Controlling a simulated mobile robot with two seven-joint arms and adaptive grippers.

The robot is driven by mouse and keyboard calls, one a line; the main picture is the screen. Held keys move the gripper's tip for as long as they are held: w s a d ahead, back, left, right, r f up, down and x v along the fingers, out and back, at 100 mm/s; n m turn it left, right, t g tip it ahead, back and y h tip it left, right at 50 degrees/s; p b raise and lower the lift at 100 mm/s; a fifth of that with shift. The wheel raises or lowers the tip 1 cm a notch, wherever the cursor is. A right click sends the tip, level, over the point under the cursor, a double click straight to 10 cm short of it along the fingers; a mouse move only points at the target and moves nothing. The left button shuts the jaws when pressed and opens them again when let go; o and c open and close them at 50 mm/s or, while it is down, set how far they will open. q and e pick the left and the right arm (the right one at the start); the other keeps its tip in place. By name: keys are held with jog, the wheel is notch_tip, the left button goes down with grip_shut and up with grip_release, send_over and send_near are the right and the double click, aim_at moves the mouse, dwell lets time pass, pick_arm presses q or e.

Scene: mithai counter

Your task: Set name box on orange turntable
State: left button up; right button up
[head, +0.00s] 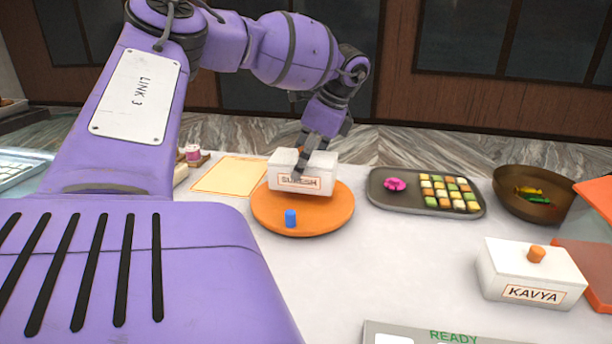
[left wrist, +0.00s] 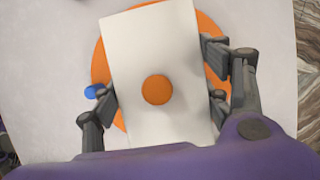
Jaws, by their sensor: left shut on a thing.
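A white name box lettered SURESH (head: 288,180) is over the back part of the round orange turntable (head: 325,219). My left gripper (head: 309,157) is shut on this box from above. In the left wrist view the white box (left wrist: 152,45) has a round orange knob (left wrist: 157,90) on its lid, with a finger at each long side. The turntable (left wrist: 212,40) shows beneath it. I cannot tell whether the box touches the turntable or hangs slightly above it. A blue peg (head: 291,218) stands on the turntable's front part. My right gripper is in neither view.
A second white box lettered KAVYA (head: 500,272) stands at the right. A grey tray (head: 388,199) of sweets and a brown bowl (head: 510,201) are right of the turntable. A yellow sheet (head: 225,178) lies to its left. The counter right of the turntable's front is clear.

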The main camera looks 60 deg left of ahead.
pick_arm(q)
notch_tip(320, 180, down, 3)
jog(key=shift+f, duration=0.15)
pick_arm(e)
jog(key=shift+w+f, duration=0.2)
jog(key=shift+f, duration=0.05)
pick_arm(q)
jog(key=o, duration=1.3)
jog(key=shift+f, duration=0.1)
jog(key=shift+c, duration=0.2)
jog(key=shift+w+r, duration=0.1)
jog(key=shift+r, duration=0.25)
jog(key=b+v, duration=0.2)
jog(key=v, duration=0.8)
jog(key=shift+w+r+b, duration=0.1)
jog(key=shift+r+b, duration=0.15)
jog(key=shift+b, duration=0.05)
jog(key=shift+w+d+r, duration=0.1)
jog(key=shift+d+r, duration=0.1)
jog(key=shift+r, duration=0.3)
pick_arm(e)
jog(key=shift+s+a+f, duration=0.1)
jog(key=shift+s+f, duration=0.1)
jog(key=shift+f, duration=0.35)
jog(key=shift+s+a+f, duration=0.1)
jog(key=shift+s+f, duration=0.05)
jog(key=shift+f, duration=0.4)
